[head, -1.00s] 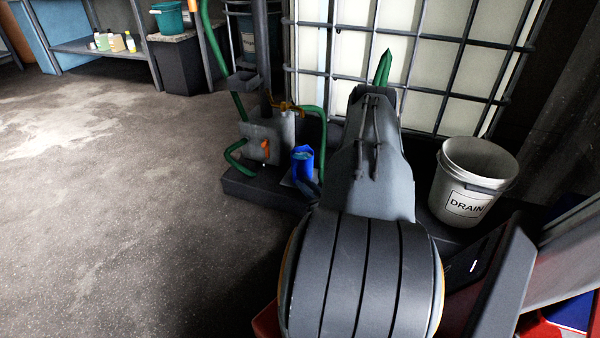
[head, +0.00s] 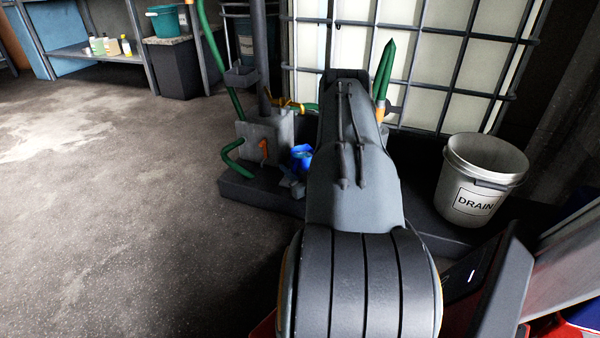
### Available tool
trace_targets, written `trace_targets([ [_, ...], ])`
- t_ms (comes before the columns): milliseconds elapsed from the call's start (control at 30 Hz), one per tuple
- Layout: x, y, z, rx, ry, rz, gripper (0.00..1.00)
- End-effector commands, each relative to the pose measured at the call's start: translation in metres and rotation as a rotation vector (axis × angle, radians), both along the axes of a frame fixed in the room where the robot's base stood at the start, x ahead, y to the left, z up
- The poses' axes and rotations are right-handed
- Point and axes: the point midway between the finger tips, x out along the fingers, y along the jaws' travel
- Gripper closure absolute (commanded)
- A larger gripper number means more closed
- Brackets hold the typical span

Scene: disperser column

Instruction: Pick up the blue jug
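The blue jug (head: 301,154) stands on the dark low platform (head: 262,196), close in front of a grey block-like unit with the number 1. Only its upper part shows; its lower part is hidden. My gripper (head: 292,187) shows only as a small grey piece at the left edge of my arm, just below and in front of the jug. My arm hides the rest of it. I cannot tell whether its fingers touch the jug or whether they are open.
Green hoses (head: 236,151) and an upright post stand left of the jug. A caged white tank (head: 455,60) is behind. A white bucket marked DRAIN (head: 483,175) stands at the right. A shelf with bottles (head: 112,47) is at the far left. The floor at left is clear.

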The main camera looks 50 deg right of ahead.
Motion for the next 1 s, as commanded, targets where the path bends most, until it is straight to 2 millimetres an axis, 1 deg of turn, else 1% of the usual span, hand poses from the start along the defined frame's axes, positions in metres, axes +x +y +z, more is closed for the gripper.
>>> trace_targets([
  [200, 0.002, -0.001, 0.001, 0.000, 0.000, -0.001, 0.83],
  [233, 0.001, -0.001, 0.001, 0.000, 0.000, -0.001, 0.85],
  [300, 0.001, -0.001, 0.001, 0.000, 0.000, -0.001, 0.97],
  [333, 0.001, -0.001, 0.001, 0.000, 0.000, -0.001, 1.00],
  [667, 0.001, -0.001, 0.002, 0.000, 0.000, -0.001, 1.00],
  [767, 0.001, -0.001, 0.008, -0.001, 0.000, -0.001, 1.00],
  [833, 0.001, -0.001, 0.018, -0.001, -0.001, -0.001, 1.00],
  [1000, 0.001, -0.001, 0.050, -0.002, -0.002, -0.001, 1.00],
])
